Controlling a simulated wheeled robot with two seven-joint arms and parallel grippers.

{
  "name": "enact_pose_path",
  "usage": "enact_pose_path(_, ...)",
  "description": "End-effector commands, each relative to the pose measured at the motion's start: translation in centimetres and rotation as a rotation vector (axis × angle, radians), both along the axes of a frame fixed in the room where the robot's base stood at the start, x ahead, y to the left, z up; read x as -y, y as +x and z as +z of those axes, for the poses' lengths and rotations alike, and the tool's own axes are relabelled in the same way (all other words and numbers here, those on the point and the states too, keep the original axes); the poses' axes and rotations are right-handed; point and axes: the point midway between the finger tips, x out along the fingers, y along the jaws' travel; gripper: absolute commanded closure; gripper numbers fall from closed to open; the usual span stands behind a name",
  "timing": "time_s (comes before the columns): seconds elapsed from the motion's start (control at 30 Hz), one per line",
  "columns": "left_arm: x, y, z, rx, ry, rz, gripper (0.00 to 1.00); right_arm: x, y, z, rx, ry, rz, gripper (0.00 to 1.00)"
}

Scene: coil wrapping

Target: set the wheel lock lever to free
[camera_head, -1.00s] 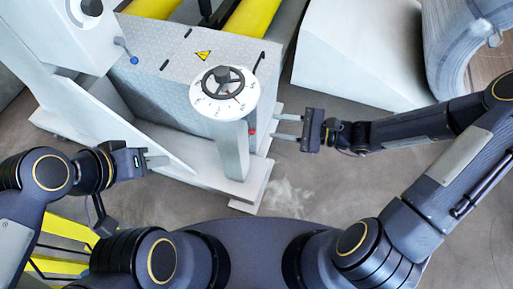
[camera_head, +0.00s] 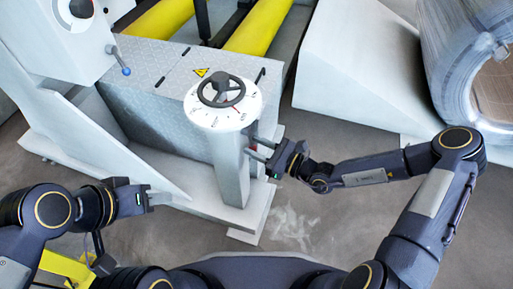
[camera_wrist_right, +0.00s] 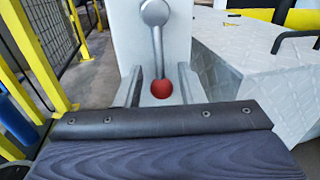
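The wheel lock lever (camera_wrist_right: 158,50) is a grey arm on the pale post, hanging down from a round pivot, with a red ball (camera_wrist_right: 161,88) at its lower end. My right gripper (camera_wrist_right: 160,92) is open, with one finger on each side of the red ball; I cannot tell whether either touches it. In the head view, my right gripper (camera_head: 251,147) is at the right side of the post (camera_head: 231,165), and the lever is hard to make out there. My left gripper (camera_head: 160,196) is left of the post, away from the lever; its opening is unclear.
A black handwheel (camera_head: 221,91) on a white dial (camera_head: 198,114) tops the post. A grey tread-plate box (camera_head: 165,90) stands behind it. A blue-knobbed lever (camera_head: 121,62) is further left. A large coil (camera_head: 450,60) is at the right. Open floor lies in front.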

Motion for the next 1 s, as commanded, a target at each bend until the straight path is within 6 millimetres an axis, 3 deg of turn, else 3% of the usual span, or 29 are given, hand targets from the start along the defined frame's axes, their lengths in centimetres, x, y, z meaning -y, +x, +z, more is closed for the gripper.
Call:
enact_pose_path(0.27,0.00,0.00,-0.05,0.000,0.000,0.000,0.64,-0.21,0.12,0.04,0.000,0.000,0.000,0.65)
enact_pose_path(0.53,0.00,-0.01,-0.05,0.000,0.000,0.000,0.64,-0.18,0.11,0.03,0.001,0.000,0.000,0.99)
enact_pose_path(1.0,0.00,0.00,0.00,0.000,0.000,0.000,0.64,-0.06,0.12,-0.41,0.007,-0.014,0.000,1.00)
